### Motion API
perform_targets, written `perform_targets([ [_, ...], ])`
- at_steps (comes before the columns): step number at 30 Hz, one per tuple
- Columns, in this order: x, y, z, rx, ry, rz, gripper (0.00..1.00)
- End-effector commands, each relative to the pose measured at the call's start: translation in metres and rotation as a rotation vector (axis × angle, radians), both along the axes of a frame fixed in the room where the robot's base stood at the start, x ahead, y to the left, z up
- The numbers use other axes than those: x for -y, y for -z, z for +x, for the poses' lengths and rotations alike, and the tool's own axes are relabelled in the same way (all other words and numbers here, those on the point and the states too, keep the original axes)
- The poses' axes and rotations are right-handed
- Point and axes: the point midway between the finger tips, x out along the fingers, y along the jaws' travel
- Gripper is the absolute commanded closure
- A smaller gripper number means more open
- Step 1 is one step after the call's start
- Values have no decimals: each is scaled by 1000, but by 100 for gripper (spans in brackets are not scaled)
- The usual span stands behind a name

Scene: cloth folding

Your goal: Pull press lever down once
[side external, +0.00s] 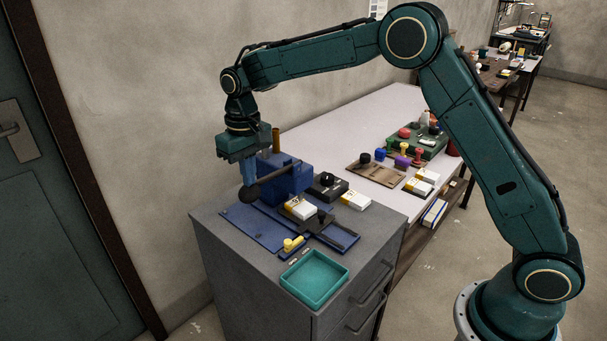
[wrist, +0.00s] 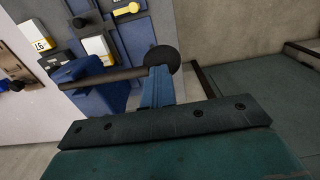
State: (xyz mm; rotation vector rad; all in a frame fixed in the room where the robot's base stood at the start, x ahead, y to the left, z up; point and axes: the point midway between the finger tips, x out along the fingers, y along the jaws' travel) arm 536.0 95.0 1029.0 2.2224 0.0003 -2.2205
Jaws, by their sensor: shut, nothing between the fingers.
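The press lever is a dark rod with a round black knob (side external: 249,194) at its free end, reaching left from the blue press (side external: 288,180). It lies close to level, tilted slightly down toward the knob. In the wrist view the knob (wrist: 162,59) shows just past my fingertips and the rod runs left to the press body (wrist: 97,92). My gripper (side external: 248,182) points down with its blue fingers together and nothing held. Its tips (wrist: 159,72) are at the rod beside the knob; whether they touch it I cannot tell.
An empty teal tray (side external: 314,276) sits at the cabinet's front. A white table (side external: 345,125) behind holds several small coloured parts.

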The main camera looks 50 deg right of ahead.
Motion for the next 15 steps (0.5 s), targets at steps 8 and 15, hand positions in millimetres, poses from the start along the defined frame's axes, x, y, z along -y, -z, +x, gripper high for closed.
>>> perform_targets([
  [8, 1, 11, -1, -4, 1, -1, 100],
  [15, 1, 20, -1, -4, 2, -1, 100],
])
